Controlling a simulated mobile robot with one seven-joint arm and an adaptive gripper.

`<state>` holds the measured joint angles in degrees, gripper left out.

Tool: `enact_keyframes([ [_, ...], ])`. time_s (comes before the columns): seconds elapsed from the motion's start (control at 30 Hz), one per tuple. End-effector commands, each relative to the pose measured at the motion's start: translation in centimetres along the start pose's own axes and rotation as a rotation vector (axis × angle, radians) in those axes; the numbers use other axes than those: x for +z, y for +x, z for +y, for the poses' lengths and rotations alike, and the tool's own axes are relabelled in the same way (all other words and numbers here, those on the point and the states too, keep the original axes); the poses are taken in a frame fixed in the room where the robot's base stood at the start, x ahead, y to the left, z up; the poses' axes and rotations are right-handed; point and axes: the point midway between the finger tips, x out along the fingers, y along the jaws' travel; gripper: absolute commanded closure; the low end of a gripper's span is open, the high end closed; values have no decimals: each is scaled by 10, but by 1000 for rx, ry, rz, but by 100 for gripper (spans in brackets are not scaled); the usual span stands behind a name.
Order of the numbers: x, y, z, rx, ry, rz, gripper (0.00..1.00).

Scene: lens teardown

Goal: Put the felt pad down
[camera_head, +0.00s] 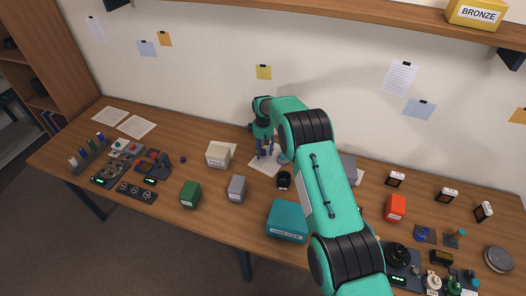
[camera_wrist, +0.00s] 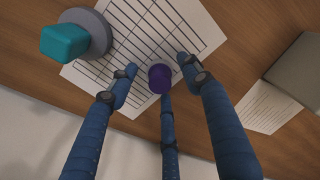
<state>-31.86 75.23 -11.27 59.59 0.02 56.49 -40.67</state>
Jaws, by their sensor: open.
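My gripper (camera_head: 265,152) is low over a printed sheet (camera_head: 262,168) at the back middle of the table. In the wrist view its blue fingers (camera_wrist: 159,72) are spread apart. A small purple round piece (camera_wrist: 160,79), perhaps the felt pad, shows between the fingertips over the gridded sheet (camera_wrist: 150,28). It overlaps the tip of the middle finger; I cannot tell whether they touch. The two outer fingers stand clear of it. A teal block on a grey disc (camera_wrist: 98,35) stands on the sheet's edge, apart from the fingers. No label names the pad.
A cream box (camera_head: 217,154), a grey box (camera_head: 236,189), a green box (camera_head: 190,194) and a teal box (camera_head: 287,221) stand nearby. A small black device (camera_head: 284,180) is in front of the gripper. My arm hides part of the table to the right.

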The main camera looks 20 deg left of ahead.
Motion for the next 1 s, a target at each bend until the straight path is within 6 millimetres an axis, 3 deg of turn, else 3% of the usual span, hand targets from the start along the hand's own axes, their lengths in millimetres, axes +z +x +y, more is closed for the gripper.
enact_keyframes([
  [0.27,-1,-26,1,2,0,2,51],
  [0.7,-1,-95,0,1,0,2,51],
  [1.0,0,-119,0,1,0,1,51],
])
